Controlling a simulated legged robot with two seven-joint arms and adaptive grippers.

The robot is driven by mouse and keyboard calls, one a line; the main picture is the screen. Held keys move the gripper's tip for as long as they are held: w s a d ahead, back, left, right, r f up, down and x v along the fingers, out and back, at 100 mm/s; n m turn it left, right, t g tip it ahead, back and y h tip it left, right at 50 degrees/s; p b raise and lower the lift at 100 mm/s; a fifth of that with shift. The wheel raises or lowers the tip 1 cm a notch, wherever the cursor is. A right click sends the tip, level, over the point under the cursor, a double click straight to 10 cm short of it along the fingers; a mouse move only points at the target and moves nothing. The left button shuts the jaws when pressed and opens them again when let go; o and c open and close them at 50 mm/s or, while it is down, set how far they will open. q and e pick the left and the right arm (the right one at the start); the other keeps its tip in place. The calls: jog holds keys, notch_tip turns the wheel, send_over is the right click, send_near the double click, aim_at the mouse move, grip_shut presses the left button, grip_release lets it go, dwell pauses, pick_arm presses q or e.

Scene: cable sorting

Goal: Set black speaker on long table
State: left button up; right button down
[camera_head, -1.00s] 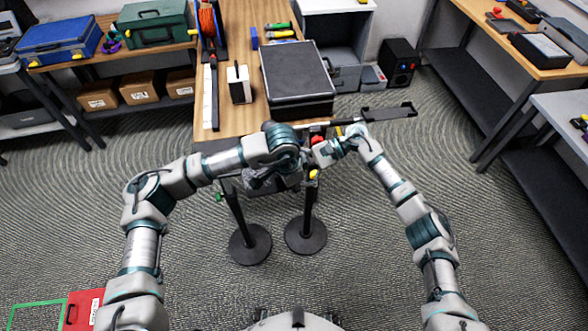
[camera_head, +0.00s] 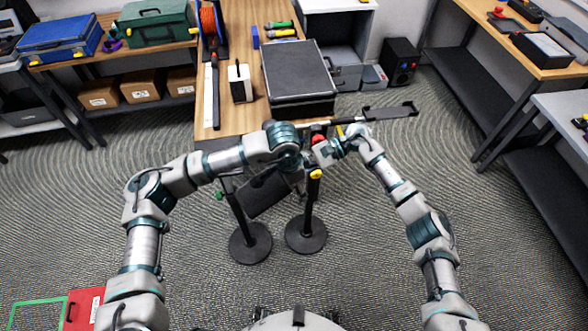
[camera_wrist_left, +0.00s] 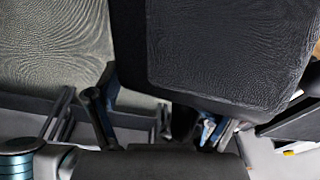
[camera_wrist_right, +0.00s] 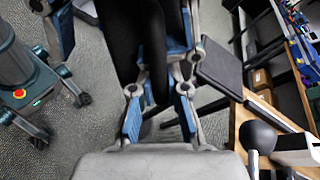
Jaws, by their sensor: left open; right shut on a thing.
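A black speaker-like box (camera_head: 398,62) with red and blue spots stands on the floor, right of the long wooden table (camera_head: 222,122). My left gripper (camera_head: 282,172) is open near the table's front end. Below it hangs a tilted dark flat-faced thing (camera_head: 268,196). In the left wrist view a large dark grained face (camera_wrist_left: 225,50) fills the upper right, beyond the spread fingers; I cannot tell whether it touches them. My right gripper (camera_head: 322,152) is shut on a black bar-like thing (camera_wrist_right: 150,45), partly hidden by its fingers.
Two black poles with round bases (camera_head: 251,243) (camera_head: 306,235) stand before the table. A bar with a black bracket (camera_head: 390,112) reaches right. A black case (camera_head: 297,72) and a white-faced box (camera_head: 240,82) occupy the table. Open carpet lies to the right.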

pick_arm(q)
jog(key=shift+s+d+r, duration=0.15)
jog(key=shift+s+d, duration=0.05)
jog(key=shift+d, duration=0.1)
